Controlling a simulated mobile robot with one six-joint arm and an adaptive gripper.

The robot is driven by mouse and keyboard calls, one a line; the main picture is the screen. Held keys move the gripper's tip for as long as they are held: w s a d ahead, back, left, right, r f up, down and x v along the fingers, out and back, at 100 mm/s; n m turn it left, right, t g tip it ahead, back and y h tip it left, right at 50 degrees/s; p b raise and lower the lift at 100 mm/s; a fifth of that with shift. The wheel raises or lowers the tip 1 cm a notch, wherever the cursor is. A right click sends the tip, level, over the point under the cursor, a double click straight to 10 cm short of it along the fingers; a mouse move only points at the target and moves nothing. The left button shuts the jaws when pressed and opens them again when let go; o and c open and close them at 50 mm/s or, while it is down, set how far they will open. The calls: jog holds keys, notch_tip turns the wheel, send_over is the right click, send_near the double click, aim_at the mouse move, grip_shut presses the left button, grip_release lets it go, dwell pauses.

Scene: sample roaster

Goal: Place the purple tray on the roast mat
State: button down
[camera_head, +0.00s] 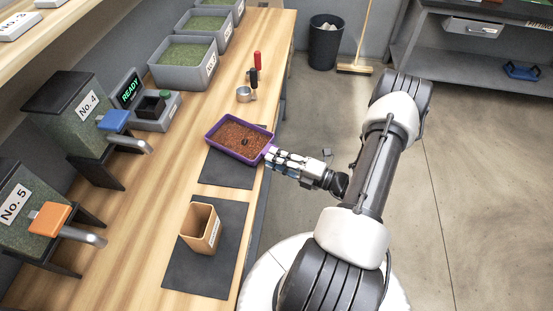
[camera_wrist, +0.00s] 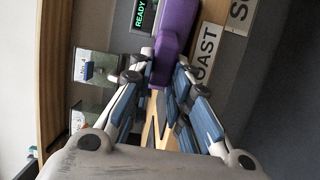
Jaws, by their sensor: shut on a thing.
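The purple tray (camera_head: 213,134) holds brown granules and a small dark piece. In the head view it is over the far part of a dark mat (camera_head: 226,176), and I cannot tell whether it rests on it. My gripper (camera_head: 270,154) is shut on the tray's right end. In the wrist view my gripper (camera_wrist: 166,85) has the purple tray (camera_wrist: 178,22) between its fingers, seen end-on. A sign reading "OAST" (camera_wrist: 208,55) shows beside it; its start is hidden.
A second dark mat (camera_head: 232,222) carries a tan box (camera_head: 201,229). A metal cup (camera_head: 244,94) and red-handled tool (camera_head: 257,62) stand beyond the tray. Dispensers No. 4 (camera_head: 75,115) and No. 5 (camera_head: 27,203), and a READY device (camera_head: 152,115), line the left.

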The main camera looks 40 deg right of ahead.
jog(key=c, duration=1.5)
grip_release()
jog(key=shift+r, duration=0.1)
jog(key=p+v, duration=0.2)
jog(key=v, duration=1)
